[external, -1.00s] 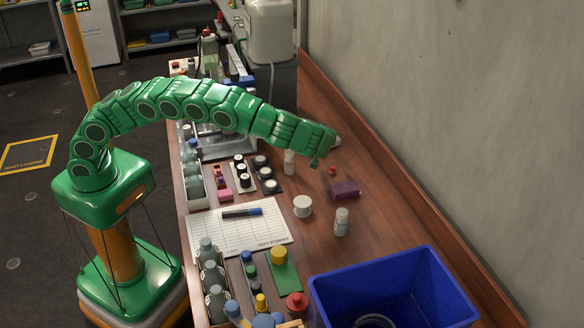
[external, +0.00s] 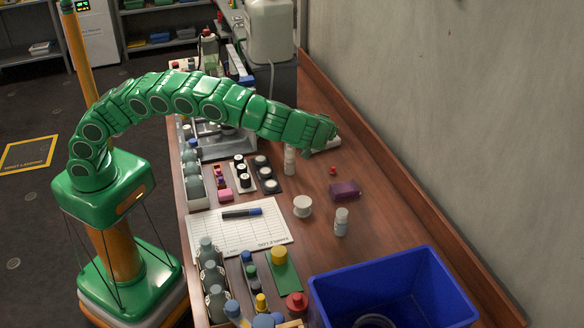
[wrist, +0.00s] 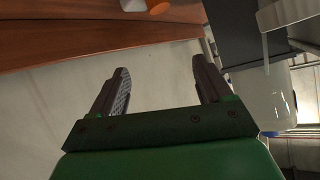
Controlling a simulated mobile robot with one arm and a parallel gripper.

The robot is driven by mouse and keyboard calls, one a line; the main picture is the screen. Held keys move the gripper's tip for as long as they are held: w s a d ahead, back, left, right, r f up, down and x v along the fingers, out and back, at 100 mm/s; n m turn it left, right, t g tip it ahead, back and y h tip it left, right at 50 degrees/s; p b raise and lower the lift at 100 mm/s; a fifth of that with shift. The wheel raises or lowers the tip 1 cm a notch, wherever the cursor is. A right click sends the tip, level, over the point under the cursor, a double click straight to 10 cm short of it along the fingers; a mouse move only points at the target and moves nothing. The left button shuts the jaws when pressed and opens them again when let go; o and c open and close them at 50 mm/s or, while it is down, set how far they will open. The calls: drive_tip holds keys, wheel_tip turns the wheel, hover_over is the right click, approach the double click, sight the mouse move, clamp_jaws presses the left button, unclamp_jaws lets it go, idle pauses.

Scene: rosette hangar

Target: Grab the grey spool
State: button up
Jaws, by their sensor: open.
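A pale grey-white spool (external: 302,206) stands upright on the wooden bench in the external view, right of the sample sheet. My gripper (external: 325,137) is above the bench, farther back than the spool and well apart from it. In the wrist view my gripper (wrist: 160,68) is open, with nothing between its fingers. The wrist view faces the pale wall and the bench edge, and I cannot make out the spool there. A whitish item (external: 326,147) shows partly behind my gripper; its shape is hidden.
A small bottle (external: 341,222), a purple block (external: 344,190) and a white bottle (external: 289,161) stand near the spool. A blue bin (external: 450,284) is at the front right. The sample sheet (external: 212,231) lies left. The wall (external: 450,130) bounds the right side.

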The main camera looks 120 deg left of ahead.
drive_tip(key=w+d+m+t+y, duration=0.1)
drive_tip(key=w+d+m+t, duration=0.15)
drive_tip(key=d+m, duration=0.55)
drive_tip(key=m+t, duration=0.4)
drive_tip(key=m, duration=1.3)
hover_over(307, 203)
drive_tip(key=a, duration=0.4)
drive_tip(key=s+d+m+t, duration=0.2)
drive_tip(key=s+d+m, duration=0.2)
drive_tip(key=d+m, duration=0.85)
drive_tip(key=a+f+m, duration=0.1)
drive_tip(key=f, duration=0.3)
drive_tip(key=a+f+m, duration=0.1)
drive_tip(key=f, duration=0.3)
drive_tip(key=a+f+m, duration=0.2)
drive_tip(key=f, duration=0.2)
drive_tip(key=shift+w+f+h, duration=0.25)
drive_tip(key=shift+f+h, duration=0.05)
drive_tip(key=shift+f, duration=0.1)
drive_tip(key=shift+t, duration=0.25)
drive_tip(key=shift+f+x, duration=0.15)
drive_tip(key=shift+x, duration=1.75)
drive_tip(key=shift+f+x, duration=0.1)
drive_tip(key=shift+x, duration=1.8)
drive_tip(key=shift+d, duration=0.15)
drive_tip(key=c, duration=0.8)
